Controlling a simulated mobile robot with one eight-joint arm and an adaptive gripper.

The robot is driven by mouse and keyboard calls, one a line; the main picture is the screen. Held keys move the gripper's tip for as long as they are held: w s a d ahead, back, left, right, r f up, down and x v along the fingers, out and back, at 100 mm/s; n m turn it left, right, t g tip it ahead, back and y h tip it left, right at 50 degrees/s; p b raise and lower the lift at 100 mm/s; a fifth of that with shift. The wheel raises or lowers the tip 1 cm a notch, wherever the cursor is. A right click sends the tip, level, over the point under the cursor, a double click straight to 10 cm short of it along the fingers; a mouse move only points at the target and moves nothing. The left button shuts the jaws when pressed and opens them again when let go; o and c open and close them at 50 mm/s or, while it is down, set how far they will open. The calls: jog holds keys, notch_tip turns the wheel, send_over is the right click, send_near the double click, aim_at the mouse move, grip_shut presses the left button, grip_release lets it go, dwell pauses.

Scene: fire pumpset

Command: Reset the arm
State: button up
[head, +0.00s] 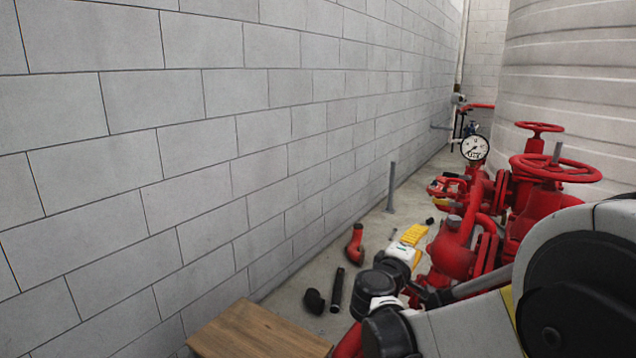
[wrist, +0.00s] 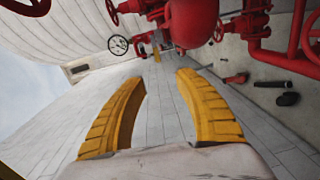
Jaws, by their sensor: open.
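My gripper shows in the wrist view (wrist: 168,80), with two yellow ribbed fingers spread wide apart. Nothing is between the fingers. Bare floor and wall surfaces show beyond them. In the head view my arm comes in from the lower right and reaches over the red pump pipework. A yellow finger of my gripper (head: 415,235) shows there beyond the dark wrist joints. The gripper is apart from the pipes in the wrist view.
Red pipework with handwheels (head: 556,167) and a pressure gauge (head: 474,147) fills the right side, beside a large pale tank (head: 570,75). A grey block wall (head: 190,130) runs along the left. Loose dark pipe pieces (head: 337,290), a red elbow (head: 355,245) and a wooden surface (head: 255,333) lie low.

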jog(key=s+d+f+m+g+y, duration=0.1)
jog(key=s+d+m+g+y, duration=0.15)
jog(key=s, duration=0.55)
jog(key=s+d+f+m+g+y, duration=0.1)
jog(key=s+d+f+m+g, duration=0.1)
jog(key=s+m, duration=0.35)
jog(key=s+a+f+m+g+y, duration=0.1)
jog(key=s+a+f+y, duration=0.1)
jog(key=s, duration=0.7)
jog(key=s+a+f+m+g+y, duration=0.1)
jog(key=s+a+f+y, duration=0.2)
jog(key=s+a, duration=0.3)
jog(key=s+y, duration=0.1)
jog(key=s, duration=0.2)
jog(key=shift+a, duration=0.15)
